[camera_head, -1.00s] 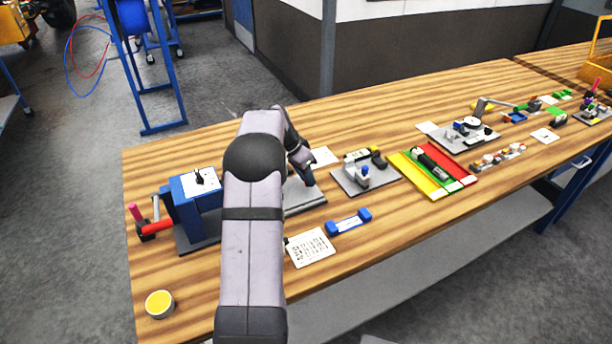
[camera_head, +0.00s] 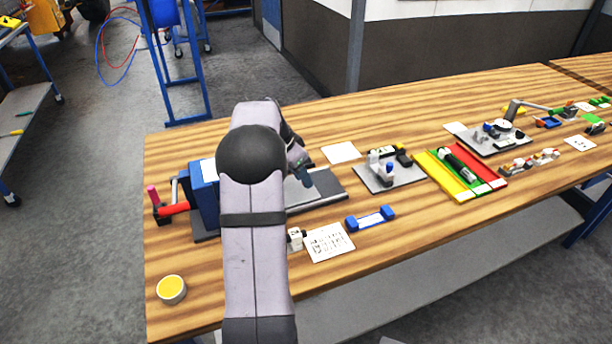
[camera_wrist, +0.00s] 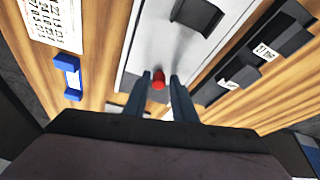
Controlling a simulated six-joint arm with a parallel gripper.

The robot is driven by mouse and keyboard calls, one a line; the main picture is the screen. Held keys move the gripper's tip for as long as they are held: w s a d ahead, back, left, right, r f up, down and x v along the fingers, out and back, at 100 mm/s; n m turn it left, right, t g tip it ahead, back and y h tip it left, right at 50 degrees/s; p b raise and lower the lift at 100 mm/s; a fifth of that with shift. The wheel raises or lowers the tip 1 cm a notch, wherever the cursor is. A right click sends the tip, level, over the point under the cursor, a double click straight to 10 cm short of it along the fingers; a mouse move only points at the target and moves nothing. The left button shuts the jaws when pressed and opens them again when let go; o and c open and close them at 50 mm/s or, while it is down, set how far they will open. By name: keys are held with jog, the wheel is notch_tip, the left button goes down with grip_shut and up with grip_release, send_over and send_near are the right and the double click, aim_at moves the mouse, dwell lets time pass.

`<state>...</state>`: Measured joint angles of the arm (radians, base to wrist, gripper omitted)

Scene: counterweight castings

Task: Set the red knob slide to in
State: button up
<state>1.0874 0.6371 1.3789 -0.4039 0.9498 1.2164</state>
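The red knob (camera_wrist: 158,79) shows in the wrist view between the two fingers of my gripper (camera_wrist: 161,78). The fingers are apart, one on each side of the knob, and I cannot tell whether either touches it. The knob is over a pale grey plate (camera_wrist: 140,45) with a dark raised part (camera_wrist: 198,15). In the head view my gripper (camera_head: 304,176) is low beside the blue box, over the left part of a grey plate (camera_head: 326,185). The knob is hidden there by my arm, and the slide's position cannot be read.
A blue-ended bar (camera_head: 370,218), a printed card (camera_head: 329,242) and a grey fixture (camera_head: 391,177) lie to the right. A yellow-topped cup (camera_head: 171,289) is at the front left.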

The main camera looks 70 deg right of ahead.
jog(key=shift+o, duration=0.5)
jog(key=shift+a, duration=0.1)
jog(key=b+v, duration=0.1)
jog(key=v, duration=0.6)
jog(key=shift+r+b, duration=0.2)
jog(key=shift+b, duration=0.15)
jog(key=shift+w, duration=0.1)
